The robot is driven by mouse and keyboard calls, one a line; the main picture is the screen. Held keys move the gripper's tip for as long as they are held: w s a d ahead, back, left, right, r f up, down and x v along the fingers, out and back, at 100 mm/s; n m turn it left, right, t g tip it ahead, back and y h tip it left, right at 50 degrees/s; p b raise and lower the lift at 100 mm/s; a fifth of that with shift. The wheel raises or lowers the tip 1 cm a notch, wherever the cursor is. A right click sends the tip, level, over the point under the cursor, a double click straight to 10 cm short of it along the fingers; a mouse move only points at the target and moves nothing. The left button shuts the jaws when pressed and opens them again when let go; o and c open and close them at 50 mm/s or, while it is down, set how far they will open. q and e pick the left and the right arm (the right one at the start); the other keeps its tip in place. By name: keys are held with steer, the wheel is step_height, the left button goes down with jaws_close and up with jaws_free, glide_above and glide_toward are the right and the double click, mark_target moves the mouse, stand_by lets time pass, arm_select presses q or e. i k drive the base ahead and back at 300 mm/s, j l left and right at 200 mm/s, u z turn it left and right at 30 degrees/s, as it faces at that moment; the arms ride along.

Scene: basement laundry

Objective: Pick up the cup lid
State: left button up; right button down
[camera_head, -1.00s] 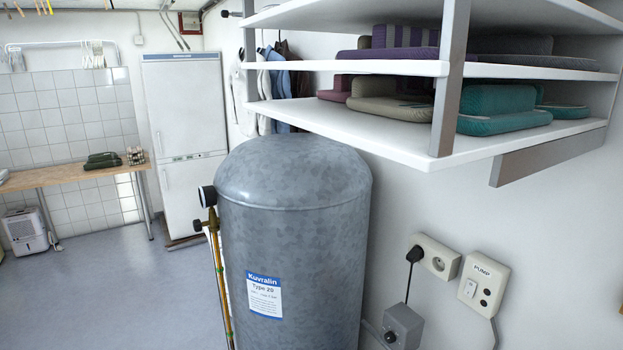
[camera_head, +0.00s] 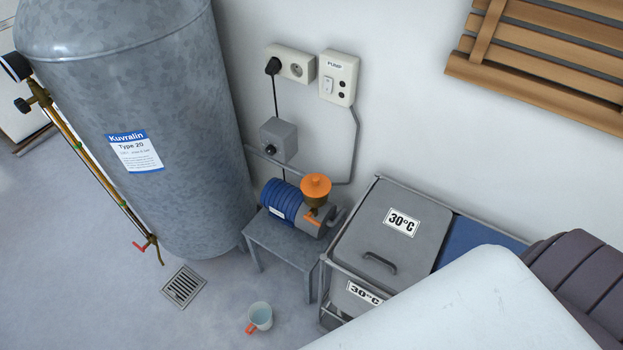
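A round orange lid (camera_head: 316,186) sits on top of a small brownish cup (camera_head: 314,200) on the pump. The pump has a blue ribbed motor (camera_head: 279,201) and a grey body with an orange lever (camera_head: 312,217). It stands on a low grey stand (camera_head: 279,243) beside the tank. A light mug-like container (camera_head: 261,315) with an orange handle-like part stands on the floor in front of the stand. Neither of my grippers shows in the head view.
A tall grey tank (camera_head: 130,110) stands at left. Grey-lidded bins marked 30°C (camera_head: 400,265) stand right of the pump. A large white surface (camera_head: 480,310) covers the lower right. A floor drain (camera_head: 184,286) lies at lower left, with clear floor around it.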

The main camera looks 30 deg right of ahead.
mark_target(314, 185)
steer(key=i+j+z, duration=0.1)
steer(key=z, duration=0.3)
steer(key=j+z, duration=0.35)
steer(key=i+j+z, duration=0.1)
steer(key=j+z, duration=0.3)
steer(key=l, duration=0.1)
